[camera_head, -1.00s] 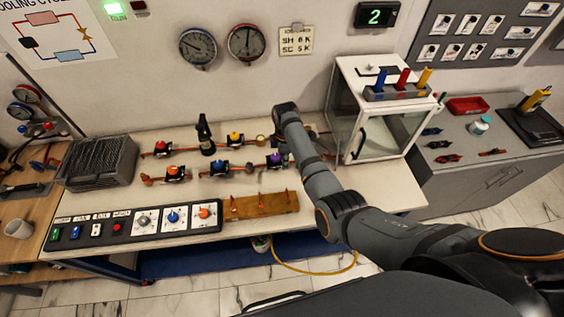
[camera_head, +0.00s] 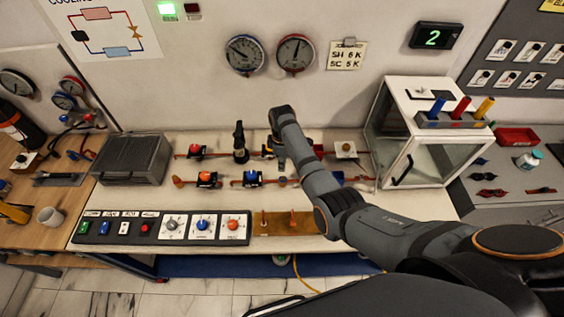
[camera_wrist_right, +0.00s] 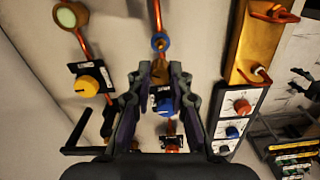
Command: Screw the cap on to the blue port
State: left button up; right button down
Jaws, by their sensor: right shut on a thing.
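My right gripper (camera_wrist_right: 160,74) shows in the right wrist view, its two dark fingers closed in around a small brass-coloured cap (camera_wrist_right: 159,70). A blue ring on a copper pipe, which looks like the blue port (camera_wrist_right: 160,42), lies just beyond the fingertips, in line with the cap. I cannot tell whether cap and port touch. A blue valve knob (camera_wrist_right: 164,104) shows between the fingers, below them. In the head view my right wrist covers the gripper, the cap and the port. My left gripper is not in view.
A yellow valve knob (camera_wrist_right: 86,86) lies left of the fingers. In the head view a black upright fitting (camera_head: 240,142) stands left of my wrist. A glass-fronted cabinet (camera_head: 432,158) stands to the right, a switch panel (camera_head: 160,228) at the bench front.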

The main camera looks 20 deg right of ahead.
jog(key=shift+f+b, duration=0.5)
jog(key=shift+f, duration=0.4)
jog(key=shift+f+b, duration=0.95)
jog(key=shift+f, duration=0.45)
jog(key=shift+p, duration=0.55)
jog(key=shift+f+b, duration=0.9)
jog(key=shift+f, duration=0.25)
jog(key=shift+f, duration=0.15)
